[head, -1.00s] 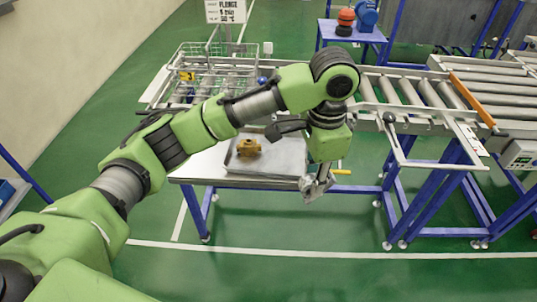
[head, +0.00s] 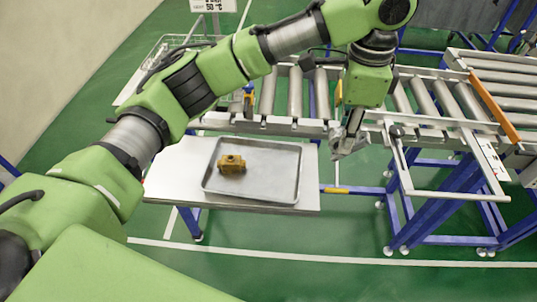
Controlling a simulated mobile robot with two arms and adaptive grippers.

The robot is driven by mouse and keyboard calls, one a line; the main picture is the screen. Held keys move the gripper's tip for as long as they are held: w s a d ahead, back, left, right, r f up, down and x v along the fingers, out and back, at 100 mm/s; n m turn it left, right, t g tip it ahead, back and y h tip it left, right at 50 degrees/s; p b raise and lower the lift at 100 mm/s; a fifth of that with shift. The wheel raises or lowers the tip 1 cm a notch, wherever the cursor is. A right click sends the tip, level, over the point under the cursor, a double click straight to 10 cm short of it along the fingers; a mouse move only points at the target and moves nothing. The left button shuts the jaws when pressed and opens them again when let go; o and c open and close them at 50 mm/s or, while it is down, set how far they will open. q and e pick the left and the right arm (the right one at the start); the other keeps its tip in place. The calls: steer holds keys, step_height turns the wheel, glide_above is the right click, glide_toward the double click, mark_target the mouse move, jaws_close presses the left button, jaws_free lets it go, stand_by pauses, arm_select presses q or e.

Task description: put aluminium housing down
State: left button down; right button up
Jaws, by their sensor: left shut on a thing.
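My left gripper (head: 350,138) hangs at the end of my green arm, in front of the roller conveyor's near edge and right of the metal tray. It is shut on the grey aluminium housing (head: 347,149), which is small in the head view and partly hidden by the fingers. The housing is in the air, apart from the tray. My right gripper is not in view.
A metal tray (head: 300,170) with a brass-coloured fitting (head: 232,164) lies on a white table (head: 170,178); the tray's right half is bare. The roller conveyor (head: 428,98) runs behind, with a projecting frame (head: 459,194) at right.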

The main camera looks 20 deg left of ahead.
arm_select(q)
steer(key=a+f+p, duration=0.1)
steer(key=a+f, duration=0.2)
steer(key=a, duration=0.1)
steer(key=a+f+p, duration=0.2)
steer(key=a+f, duration=0.2)
steer(key=a, duration=0.1)
steer(key=a+f+p, duration=0.1)
steer(key=a+f, duration=0.3)
steer(key=shift+s+a+f+p, duration=0.1)
steer(key=shift+a+f+p, duration=0.1)
steer(key=shift+p, duration=0.15)
steer(key=shift+f, duration=0.5)
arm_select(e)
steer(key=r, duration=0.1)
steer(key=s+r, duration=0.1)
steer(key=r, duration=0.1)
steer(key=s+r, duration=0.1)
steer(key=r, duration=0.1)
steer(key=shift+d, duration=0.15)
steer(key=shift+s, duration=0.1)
arm_select(q)
steer(key=c, duration=1.8)
jaws_free()
steer(key=shift+f, duration=0.1)
